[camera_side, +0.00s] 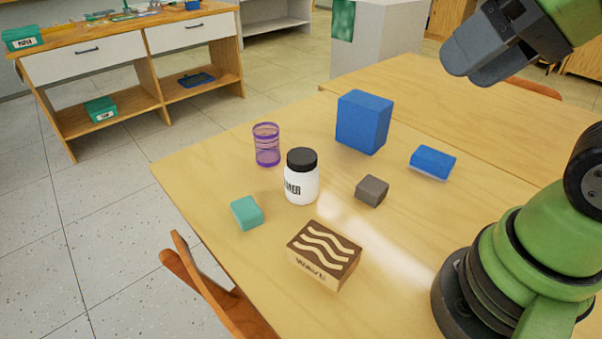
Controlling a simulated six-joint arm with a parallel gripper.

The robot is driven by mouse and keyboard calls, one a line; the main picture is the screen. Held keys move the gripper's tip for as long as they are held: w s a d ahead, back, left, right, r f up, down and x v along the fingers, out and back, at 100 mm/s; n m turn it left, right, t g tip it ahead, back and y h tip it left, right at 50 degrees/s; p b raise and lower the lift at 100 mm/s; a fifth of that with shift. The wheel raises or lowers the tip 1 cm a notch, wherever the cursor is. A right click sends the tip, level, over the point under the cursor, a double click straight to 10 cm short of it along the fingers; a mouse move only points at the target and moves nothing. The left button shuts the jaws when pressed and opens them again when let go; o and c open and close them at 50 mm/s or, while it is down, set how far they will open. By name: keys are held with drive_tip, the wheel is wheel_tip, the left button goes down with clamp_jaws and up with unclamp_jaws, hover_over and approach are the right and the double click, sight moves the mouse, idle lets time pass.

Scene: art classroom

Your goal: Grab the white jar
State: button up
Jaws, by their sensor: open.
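The white jar (301,184) stands upright on the wooden table, with a black lid and dark lettering on its side. It is near the middle of the side view and nothing covers it. My gripper (464,72) is at the upper right, raised above the table and well apart from the jar. Its grey fingers point down and left, and the jaws are open with nothing seen between them.
Around the jar on the table (390,235) are a purple cup (266,146), a teal block (247,213), a grey block (372,191), a wave-patterned block (324,256), a tall blue block (363,122) and a blue-and-white eraser (433,162). A chair (205,285) stands at the near-left edge.

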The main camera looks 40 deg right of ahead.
drive_tip(key=o, duration=1.1)
